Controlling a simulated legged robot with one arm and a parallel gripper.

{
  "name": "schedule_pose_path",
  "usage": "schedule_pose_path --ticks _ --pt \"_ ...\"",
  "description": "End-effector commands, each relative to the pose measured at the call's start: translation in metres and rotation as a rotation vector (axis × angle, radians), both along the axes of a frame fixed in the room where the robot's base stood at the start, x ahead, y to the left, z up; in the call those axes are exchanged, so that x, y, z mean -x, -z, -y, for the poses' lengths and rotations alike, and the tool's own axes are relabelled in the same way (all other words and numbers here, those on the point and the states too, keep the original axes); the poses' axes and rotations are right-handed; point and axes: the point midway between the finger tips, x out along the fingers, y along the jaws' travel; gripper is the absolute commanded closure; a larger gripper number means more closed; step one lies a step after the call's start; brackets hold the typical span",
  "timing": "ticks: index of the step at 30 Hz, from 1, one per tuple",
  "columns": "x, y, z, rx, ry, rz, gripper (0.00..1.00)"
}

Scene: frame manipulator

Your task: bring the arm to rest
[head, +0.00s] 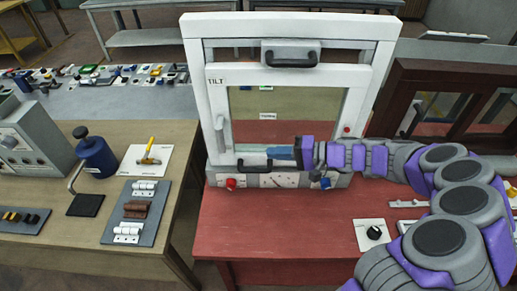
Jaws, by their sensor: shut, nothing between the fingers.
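My arm comes in from the right edge and stretches left across the red table (230,240). My gripper (272,154) is at its end, pointing left, shut and empty. It is in front of the lower part of a white window frame (194,95) labelled TILT. A dark handle (254,165) on the frame's lower bar lies just left of the fingertips. I cannot tell whether they touch. My wrist hides part of the lower bar.
A red knob (231,184) and a blue knob (325,183) sit on the frame's base. A dial plate (373,235) lies on the red table. A brown-framed cabinet (400,95) stands at right. A wooden bench (185,140) with a blue bottle (95,155) is at left.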

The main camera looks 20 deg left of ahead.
Motion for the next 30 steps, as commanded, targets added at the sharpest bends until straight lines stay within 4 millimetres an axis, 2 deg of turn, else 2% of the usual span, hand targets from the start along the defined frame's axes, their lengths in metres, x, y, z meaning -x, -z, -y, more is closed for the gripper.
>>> schedule_pose_path --ticks 3,9,14,17,20,24,30 --pt "0.000 0.000 0.014 0.002 -0.001 0.000 1.00" --pt "-0.001 0.000 0.028 0.000 -0.001 -0.001 1.00" --pt "0.000 -0.001 0.031 -0.001 -0.004 0.000 1.00" --pt "0.008 -0.009 0.029 0.010 -0.028 0.008 1.00" --pt "0.030 -0.025 0.021 0.043 -0.085 0.021 1.00" --pt "0.077 -0.052 0.014 0.144 -0.193 0.050 1.00" --pt "0.146 -0.065 0.023 0.353 -0.307 0.069 1.00"
